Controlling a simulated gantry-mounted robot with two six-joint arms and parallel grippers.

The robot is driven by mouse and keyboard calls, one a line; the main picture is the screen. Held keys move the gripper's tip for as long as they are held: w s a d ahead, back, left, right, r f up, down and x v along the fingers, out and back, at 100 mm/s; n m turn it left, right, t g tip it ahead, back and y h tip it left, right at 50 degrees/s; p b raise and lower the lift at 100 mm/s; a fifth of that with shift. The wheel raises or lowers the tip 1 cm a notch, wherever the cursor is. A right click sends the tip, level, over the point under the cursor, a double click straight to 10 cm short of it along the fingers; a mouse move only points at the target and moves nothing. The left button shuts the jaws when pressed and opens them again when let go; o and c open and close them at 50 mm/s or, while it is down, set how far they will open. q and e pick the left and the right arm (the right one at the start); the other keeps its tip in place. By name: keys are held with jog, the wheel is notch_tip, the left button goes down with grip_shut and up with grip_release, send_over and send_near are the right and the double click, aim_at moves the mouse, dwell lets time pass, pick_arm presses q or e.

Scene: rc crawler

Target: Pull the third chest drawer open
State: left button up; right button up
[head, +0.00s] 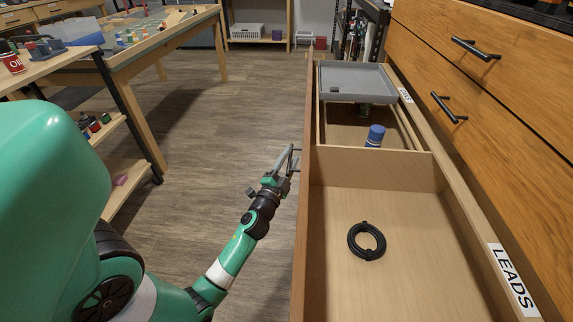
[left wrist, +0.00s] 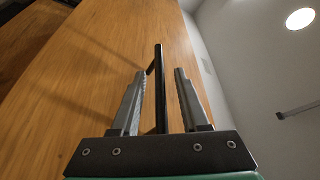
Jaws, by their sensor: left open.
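The wooden chest (head: 530,85) stands at the right. A drawer (head: 302,235) stands pulled far out below two shut drawer fronts, and I look down into it. A black coiled cable (head: 367,241) lies in its near compartment. My left gripper (head: 290,160) is at the outer face of this drawer's front panel. In the left wrist view the left gripper (left wrist: 161,74) is open, with a black bar handle (left wrist: 159,95) between its fingers, seemingly with gaps on both sides. The handle is largely hidden in the head view. My right gripper is not in view.
A grey tray (head: 355,82) and a blue-capped can (head: 375,136) are in the drawer's far part. Two black handles (head: 476,49) (head: 448,107) stick out above the drawer. A workbench (head: 130,50) stands at the left. Clear floor (head: 215,120) lies between.

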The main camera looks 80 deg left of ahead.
pick_arm(q)
jog(key=b+v, duration=0.3)
jog(key=v, duration=0.8)
jog(key=shift+d+b, duration=0.2)
jog(key=shift+b, duration=0.15)
